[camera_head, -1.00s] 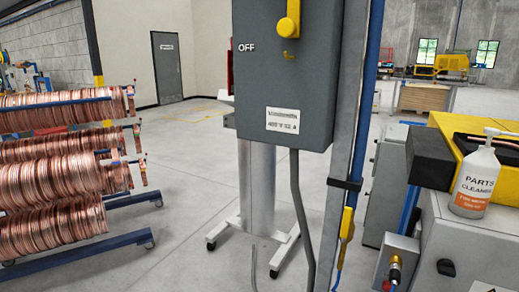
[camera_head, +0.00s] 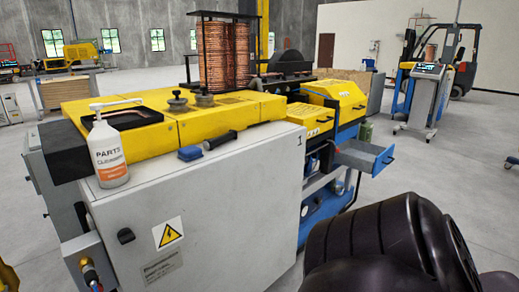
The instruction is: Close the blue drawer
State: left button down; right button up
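The blue drawer (camera_head: 384,160) sticks out to the right from the blue frame of the yellow and grey machine, at the machine's far right side. It is pulled open, with its blue front and small dark handle facing right. My black arm (camera_head: 390,245) fills the lower right of the head view, nearer than the drawer and apart from it. Neither gripper's fingers show in the head view.
The machine's grey cabinet (camera_head: 215,205) stands close in front, with a parts cleaner bottle (camera_head: 107,150) and a blue-black tool (camera_head: 207,146) on top. A control stand (camera_head: 423,100) and a forklift (camera_head: 452,60) are farther right. The floor right of the drawer is clear.

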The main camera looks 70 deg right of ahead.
aim_at(365, 157)
jog(key=z, duration=3.25)
jog(key=i+l+u, duration=0.15)
jog(key=i+l, duration=0.15)
jog(key=i, duration=0.2)
jog(key=i+l+u, duration=0.2)
jog(key=i+l, duration=0.15)
jog(key=i, duration=0.15)
jog(key=i+l+u, duration=0.15)
jog(key=i+l, duration=0.25)
jog(key=i+l+u, duration=0.2)
jog(key=i+l, duration=0.25)
jog(key=i+l+u, duration=0.15)
jog(key=i+l, duration=0.25)
jog(key=l, duration=0.15)
jog(key=i+l+u, duration=0.2)
jog(key=i+l, duration=0.2)
jog(key=l, duration=0.2)
